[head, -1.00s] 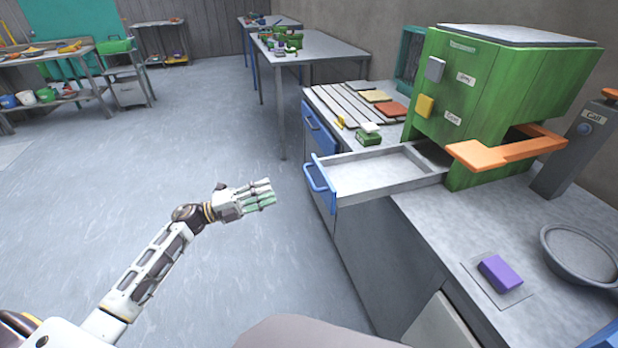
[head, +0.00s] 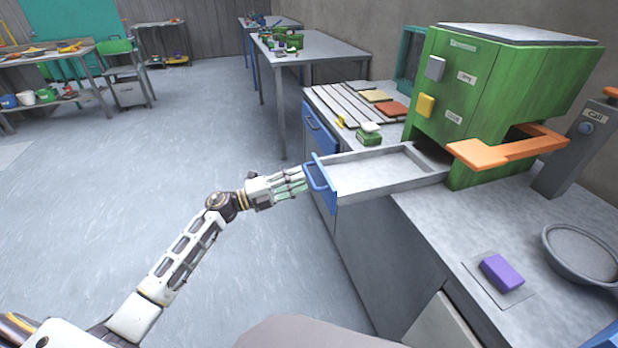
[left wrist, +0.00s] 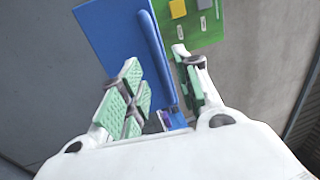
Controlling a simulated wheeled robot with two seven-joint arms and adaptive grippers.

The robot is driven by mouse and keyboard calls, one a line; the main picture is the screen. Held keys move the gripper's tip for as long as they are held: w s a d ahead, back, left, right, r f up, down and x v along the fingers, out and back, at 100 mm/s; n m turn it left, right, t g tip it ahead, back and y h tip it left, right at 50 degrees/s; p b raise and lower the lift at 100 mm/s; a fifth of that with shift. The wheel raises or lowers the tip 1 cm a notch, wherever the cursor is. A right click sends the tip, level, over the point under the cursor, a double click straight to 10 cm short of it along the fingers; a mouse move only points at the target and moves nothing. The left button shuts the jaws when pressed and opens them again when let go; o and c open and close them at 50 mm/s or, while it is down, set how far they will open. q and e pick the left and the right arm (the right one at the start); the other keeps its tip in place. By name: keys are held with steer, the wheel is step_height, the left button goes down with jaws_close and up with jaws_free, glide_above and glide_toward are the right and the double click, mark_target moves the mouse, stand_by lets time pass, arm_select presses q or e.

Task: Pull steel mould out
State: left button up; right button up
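The steel mould (head: 375,172) is a long, shallow grey tray sticking out of the green press (head: 490,100). Its inside looks empty. A blue front plate with a blue bar handle (head: 316,178) closes its near left end. My left gripper (head: 304,183) is at this handle, coming from the left. In the left wrist view, the green-padded fingers are spread, with the blue handle bar (left wrist: 157,55) between them. A gap shows on at least one side of the bar; contact cannot be told. My right gripper is not in view.
The bench (head: 430,225) carries a purple block (head: 501,273), a round grey pan (head: 582,255), and a small green block (head: 368,138) beside the mould. An orange bar (head: 510,150) juts from the press. The floor left of the bench is clear.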

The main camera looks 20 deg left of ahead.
mark_target(309, 175)
arm_select(q)
steer(key=shift+x, duration=2)
steer(key=shift+c, duration=0.5)
jaws_close()
